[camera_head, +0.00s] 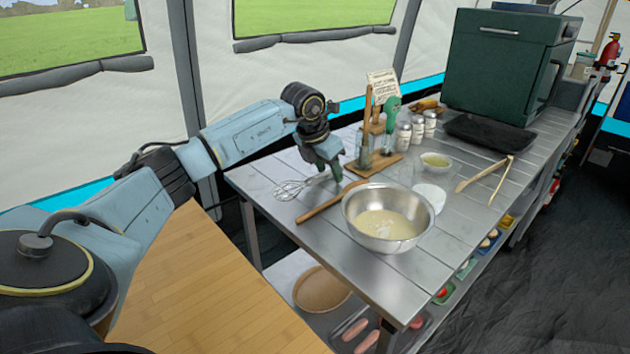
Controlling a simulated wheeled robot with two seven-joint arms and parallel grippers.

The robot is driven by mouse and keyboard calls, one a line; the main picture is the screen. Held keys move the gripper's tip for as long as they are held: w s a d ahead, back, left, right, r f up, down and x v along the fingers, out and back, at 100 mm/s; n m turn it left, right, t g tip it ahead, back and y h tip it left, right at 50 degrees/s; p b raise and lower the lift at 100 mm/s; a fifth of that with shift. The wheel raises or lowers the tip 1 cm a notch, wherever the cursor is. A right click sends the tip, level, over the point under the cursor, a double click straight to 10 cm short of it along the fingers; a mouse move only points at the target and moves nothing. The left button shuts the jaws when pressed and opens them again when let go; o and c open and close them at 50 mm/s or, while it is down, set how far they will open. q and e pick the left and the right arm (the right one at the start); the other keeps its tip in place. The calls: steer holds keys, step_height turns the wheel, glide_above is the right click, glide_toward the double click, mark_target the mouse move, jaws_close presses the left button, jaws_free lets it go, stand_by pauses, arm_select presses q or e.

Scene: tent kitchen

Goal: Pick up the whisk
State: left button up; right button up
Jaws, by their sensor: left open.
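The whisk (291,189) lies on the metal table near its left end. Its wire head points left and its handle runs right toward my left gripper. My left gripper (331,176) comes in from the left and points down at the whisk's handle end. It is open, with its fingertips at or just above the handle. Part of the handle is hidden by the fingers, and I cannot tell whether they touch it. My right gripper is not in view.
A wooden rolling pin (329,202) lies close in front of the whisk. A metal bowl of batter (352,215) stands to the right. A wooden stand with utensils (378,163) and shakers (417,131) are behind. A green oven (500,70) stands at the back right.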

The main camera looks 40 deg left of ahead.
arm_select(q)
steer(key=shift+f, duration=0.15)
jaws_close()
stand_by(0.4)
